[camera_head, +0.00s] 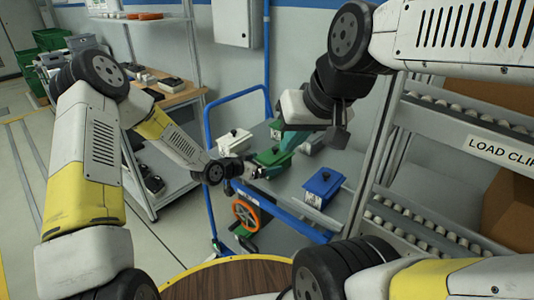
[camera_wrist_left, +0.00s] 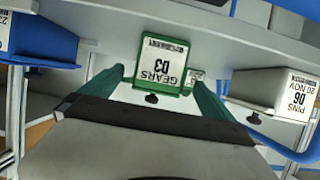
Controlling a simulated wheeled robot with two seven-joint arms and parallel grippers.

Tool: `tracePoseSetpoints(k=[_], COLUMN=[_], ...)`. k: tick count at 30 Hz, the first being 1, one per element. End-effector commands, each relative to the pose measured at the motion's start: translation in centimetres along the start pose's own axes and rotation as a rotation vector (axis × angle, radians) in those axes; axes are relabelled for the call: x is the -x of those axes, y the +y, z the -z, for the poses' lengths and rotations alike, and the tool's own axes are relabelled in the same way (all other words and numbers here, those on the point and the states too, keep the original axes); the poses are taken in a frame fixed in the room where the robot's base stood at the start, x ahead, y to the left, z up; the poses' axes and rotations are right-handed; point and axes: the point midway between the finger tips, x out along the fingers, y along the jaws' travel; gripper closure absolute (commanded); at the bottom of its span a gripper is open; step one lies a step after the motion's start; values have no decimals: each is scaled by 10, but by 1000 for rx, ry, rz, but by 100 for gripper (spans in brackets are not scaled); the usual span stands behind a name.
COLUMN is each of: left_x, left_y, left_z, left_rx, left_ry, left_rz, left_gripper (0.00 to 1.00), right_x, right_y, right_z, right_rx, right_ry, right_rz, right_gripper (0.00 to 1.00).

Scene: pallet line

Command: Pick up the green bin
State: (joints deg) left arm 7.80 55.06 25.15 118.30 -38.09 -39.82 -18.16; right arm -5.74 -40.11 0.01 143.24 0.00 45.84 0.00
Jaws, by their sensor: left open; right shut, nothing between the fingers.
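The green bin (camera_head: 272,157) sits on the cart among other bins. My left gripper (camera_head: 262,171) is open beside the bin's near side. In the left wrist view, its teal fingers (camera_wrist_left: 157,82) stand either side of the bin's front, with gaps showing; how far they reach along the bin I cannot tell.
A blue bin (camera_head: 322,187) stands to the right on the cart, and a grey bin (camera_head: 235,140) to the left. The grey cart top (camera_head: 291,185) has blue rails (camera_head: 229,97). An orange handwheel (camera_head: 246,215) is at its front. A roller rack (camera_head: 405,226) stands at right.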

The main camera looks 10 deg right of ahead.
Motion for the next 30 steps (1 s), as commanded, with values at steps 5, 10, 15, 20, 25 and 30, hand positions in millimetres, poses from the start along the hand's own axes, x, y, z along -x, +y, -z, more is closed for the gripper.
tracePoseSetpoints(k=[5,10,15,20,25,30], left_x=[-22,-48,-63,-64,-64,-64], left_y=[2,5,4,4,4,4], left_z=[-1,-3,-2,-2,-2,-2], left_rx=[0,1,1,1,1,0], left_ry=[-1,-1,-1,-1,-1,-1], left_rz=[-1,-2,-1,0,0,0], left_gripper=[0,0,0,0,20,53], right_x=[0,0,0,0,0,0], right_y=[0,0,0,0,0,0], right_z=[0,0,0,0,0,0], right_rx=[0,0,0,0,0,0], right_ry=[0,0,0,0,0,0], right_rz=[0,0,0,0,0,0], right_gripper=[100,100,100,100,100,100])
